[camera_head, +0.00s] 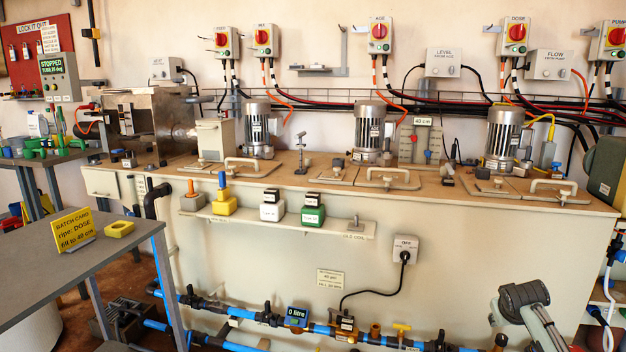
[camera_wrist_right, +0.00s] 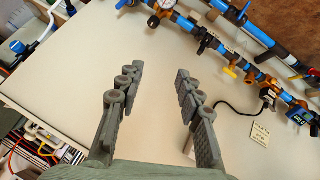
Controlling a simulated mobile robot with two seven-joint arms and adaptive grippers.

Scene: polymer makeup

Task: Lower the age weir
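The AGE switch box (camera_head: 379,36) with a red knob is on the back wall. Below it, a motor (camera_head: 369,131) stands on the tank top (camera_head: 452,186). Right of that motor is a pale upright plate (camera_head: 406,146) with a "40 cm" sign (camera_head: 422,121) and small red and blue parts. This may be the age weir; I cannot read a name on it. My right arm shows low at the right in the head view, below the tank top and away from the plate. In the right wrist view my right gripper (camera_wrist_right: 160,73) is open and empty. My left gripper is out of view.
A shelf (camera_head: 345,228) with yellow, white and green containers juts from the tank front. Blue pipes (camera_head: 255,316) with valves run low along it. A grey table (camera_head: 30,285) with a yellow batch card (camera_head: 73,230) stands at left. Motors and handled lids crowd the tank top.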

